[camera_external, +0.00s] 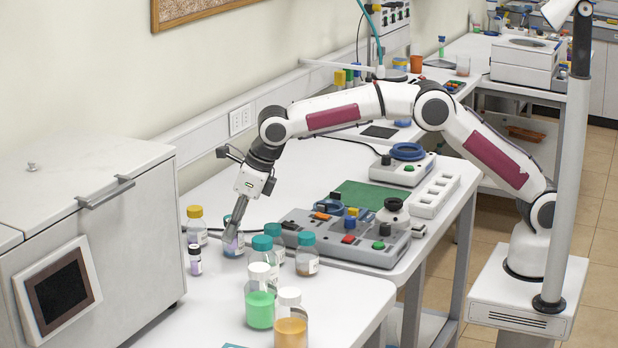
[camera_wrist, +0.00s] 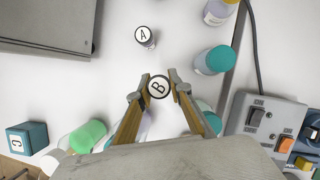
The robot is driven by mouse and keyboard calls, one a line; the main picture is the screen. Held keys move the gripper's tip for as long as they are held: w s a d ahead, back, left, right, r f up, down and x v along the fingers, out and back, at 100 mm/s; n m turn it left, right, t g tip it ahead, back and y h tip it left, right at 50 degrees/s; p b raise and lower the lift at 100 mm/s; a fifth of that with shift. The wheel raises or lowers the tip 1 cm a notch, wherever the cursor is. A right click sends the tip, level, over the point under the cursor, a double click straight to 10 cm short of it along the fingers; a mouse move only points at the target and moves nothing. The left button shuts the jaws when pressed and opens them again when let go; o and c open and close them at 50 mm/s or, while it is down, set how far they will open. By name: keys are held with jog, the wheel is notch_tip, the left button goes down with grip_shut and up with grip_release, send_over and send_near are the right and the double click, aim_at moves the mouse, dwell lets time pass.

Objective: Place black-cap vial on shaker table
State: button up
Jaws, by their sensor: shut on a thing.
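My gripper (camera_external: 234,232) points down over the front bench among several bottles. In the wrist view its fingers (camera_wrist: 160,87) are closed on both sides of a vial with a black-rimmed white cap marked B (camera_wrist: 158,86). The vial's body is hidden below the cap, and I cannot tell whether its base touches the bench. A similar small vial marked A (camera_wrist: 143,37) stands apart; it appears as the small dark-capped vial (camera_external: 195,261) in the external view. I cannot clearly identify the shaker table; a green pad (camera_external: 358,196) lies behind the grey switch unit.
Teal-capped bottles (camera_external: 306,256) stand right of my gripper and a yellow-capped bottle (camera_external: 195,227) left. White-capped bottles with green (camera_external: 260,308) and orange liquid (camera_external: 291,332) stand in front. The grey switch unit (camera_external: 330,243) is to the right, a white cabinet (camera_external: 110,250) left.

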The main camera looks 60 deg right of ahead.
jog(key=shift+s+a+f+n, duration=0.15)
jog(key=shift+a+f, duration=0.15)
jog(key=shift+a, duration=0.1)
jog(key=shift+s+a+f+n, duration=0.1)
jog(key=shift+a+f+n, duration=0.05)
jog(key=shift+a+f, duration=0.2)
jog(key=shift+f, duration=2.45)
jog(key=shift+f, duration=0.1)
jog(key=o, duration=1)
jog(key=v, duration=1.2)
jog(key=shift+d, duration=0.1)
